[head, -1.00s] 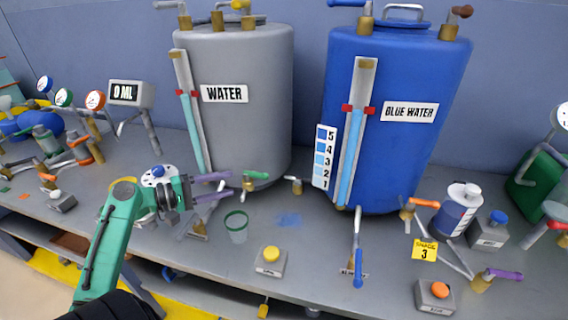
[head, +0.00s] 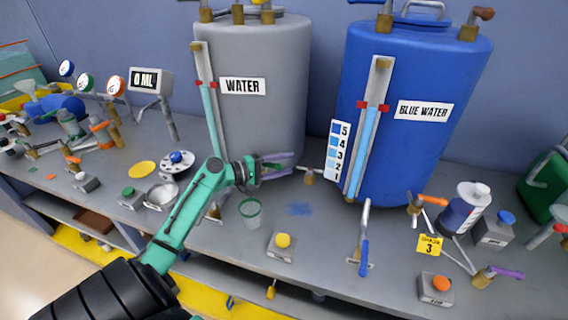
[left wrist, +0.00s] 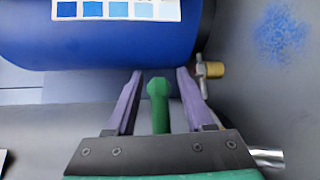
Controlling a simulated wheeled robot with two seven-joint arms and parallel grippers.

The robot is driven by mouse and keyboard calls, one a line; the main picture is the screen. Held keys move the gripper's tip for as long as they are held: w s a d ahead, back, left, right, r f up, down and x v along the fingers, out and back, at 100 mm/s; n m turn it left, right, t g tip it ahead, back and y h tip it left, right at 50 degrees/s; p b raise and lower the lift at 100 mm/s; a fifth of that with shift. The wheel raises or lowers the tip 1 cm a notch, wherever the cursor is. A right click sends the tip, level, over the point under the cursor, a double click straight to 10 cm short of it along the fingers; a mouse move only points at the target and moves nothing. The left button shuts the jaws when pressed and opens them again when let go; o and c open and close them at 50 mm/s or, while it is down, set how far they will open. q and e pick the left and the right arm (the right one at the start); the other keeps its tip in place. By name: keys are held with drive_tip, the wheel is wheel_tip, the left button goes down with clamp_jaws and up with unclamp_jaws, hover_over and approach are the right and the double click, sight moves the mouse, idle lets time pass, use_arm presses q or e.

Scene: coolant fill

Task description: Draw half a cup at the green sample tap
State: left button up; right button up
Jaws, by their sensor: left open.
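The green tap handle (head: 273,165) sticks out at the foot of the grey WATER tank (head: 262,110). My left gripper (head: 292,163) is open, with its purple fingers around the handle. In the left wrist view the green handle (left wrist: 158,105) stands between the two spread fingers (left wrist: 160,78), with gaps on both sides. The tap's body is mostly hidden behind the gripper. A clear cup with a green rim (head: 251,213) stands upright on the bench, in front of the gripper and apart from it. My right gripper is not in view.
A yellow-button box (head: 282,246) stands in front of the cup. A blue-handled tap (head: 364,250) is below the BLUE WATER tank (head: 410,120). A brass valve (left wrist: 209,69) is close to the right finger. A blue stain (head: 300,209) marks bare bench right of the cup.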

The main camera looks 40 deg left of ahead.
use_arm(q)
clamp_jaws()
drive_tip(key=m+g+h+b, duration=0.1)
drive_tip(key=b, duration=0.1)
drive_tip(key=s+m+g+h+b, duration=0.1)
drive_tip(key=h+b, duration=0.1)
drive_tip(key=shift+s+d+m, duration=0.1)
drive_tip(key=shift+d+m, duration=0.2)
drive_tip(key=shift+d, duration=0.1)
unclamp_jaws()
drive_tip(key=b+v, duration=0.3)
drive_tip(key=v, duration=1.1)
drive_tip(key=shift+s+a, duration=0.25)
